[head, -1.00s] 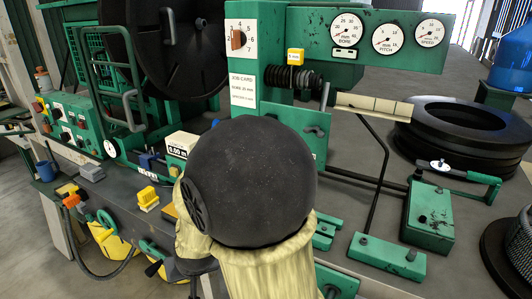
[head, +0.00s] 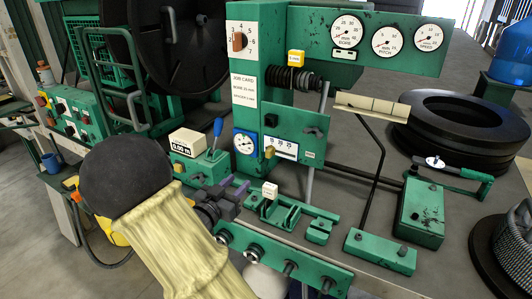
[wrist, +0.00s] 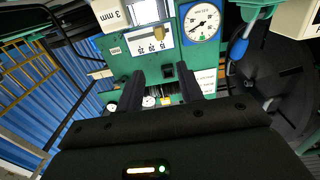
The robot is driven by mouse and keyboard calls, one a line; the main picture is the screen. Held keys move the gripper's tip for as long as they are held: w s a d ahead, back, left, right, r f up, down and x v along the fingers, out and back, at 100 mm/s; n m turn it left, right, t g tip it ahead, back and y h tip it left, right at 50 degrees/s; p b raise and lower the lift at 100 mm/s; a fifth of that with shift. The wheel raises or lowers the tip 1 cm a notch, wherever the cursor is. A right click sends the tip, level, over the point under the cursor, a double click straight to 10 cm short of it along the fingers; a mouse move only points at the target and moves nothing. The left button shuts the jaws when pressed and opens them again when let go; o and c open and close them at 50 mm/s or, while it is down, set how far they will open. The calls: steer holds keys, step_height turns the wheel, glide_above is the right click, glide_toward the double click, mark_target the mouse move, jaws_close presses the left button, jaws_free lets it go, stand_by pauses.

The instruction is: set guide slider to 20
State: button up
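A scale (head: 285,148) marked with numbers including 20 is on the green upright panel in the head view. A small brass tab (head: 269,152), apparently the guide slider, is in front of its left part. The wrist view shows the scale (wrist: 153,42) upside down, with the brass tab (wrist: 140,33) over it; its exact reading is unclear. My gripper (head: 232,192) is low in front of the panel, apart from the tab. In the wrist view, the fingers of my gripper (wrist: 160,85) are apart with nothing between them.
A round blue-rimmed gauge (head: 244,145) is left of the scale. A blue-handled lever (head: 217,130) and a counter box (head: 186,143) stand farther left. A white-tagged block (head: 270,191) on a green fixture is below the scale. A dark knob (head: 313,132) is at right.

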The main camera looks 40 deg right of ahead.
mark_target(267, 153)
steer(key=p+x, duration=0.5)
steer(key=x, duration=1.1)
steer(key=shift+w+d+r, duration=0.1)
steer(key=shift+d, duration=0.05)
steer(key=shift+w+d+p, duration=0.2)
steer(key=shift+d+p, duration=0.1)
steer(key=shift+d, duration=0.2)
jaws_close()
